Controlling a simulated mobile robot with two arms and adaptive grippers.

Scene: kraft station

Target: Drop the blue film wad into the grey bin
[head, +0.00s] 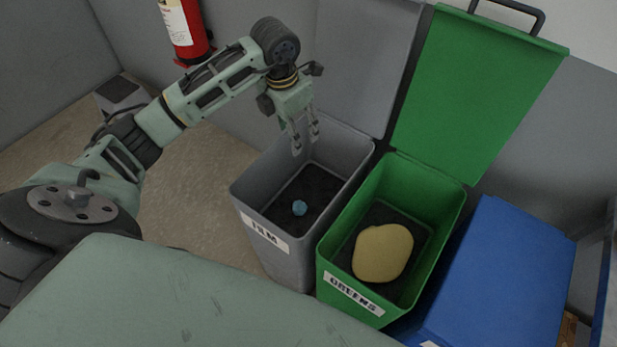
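The blue film wad (300,208) is a small blue lump lying on the dark floor inside the grey bin (290,264). The bin's lid stands open at the back, and a white label is on its front. My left gripper (305,146) hangs over the back left part of the grey bin, pointing down. Its two fingers are apart with nothing between them, and the wad lies below and clear of them. My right gripper is not in view.
A green bin (337,272) labelled GREENS stands close on the right with its lid open and a yellowish lump (382,252) inside. A closed blue bin (495,270) is further right. A red fire extinguisher (184,25) is at the back wall.

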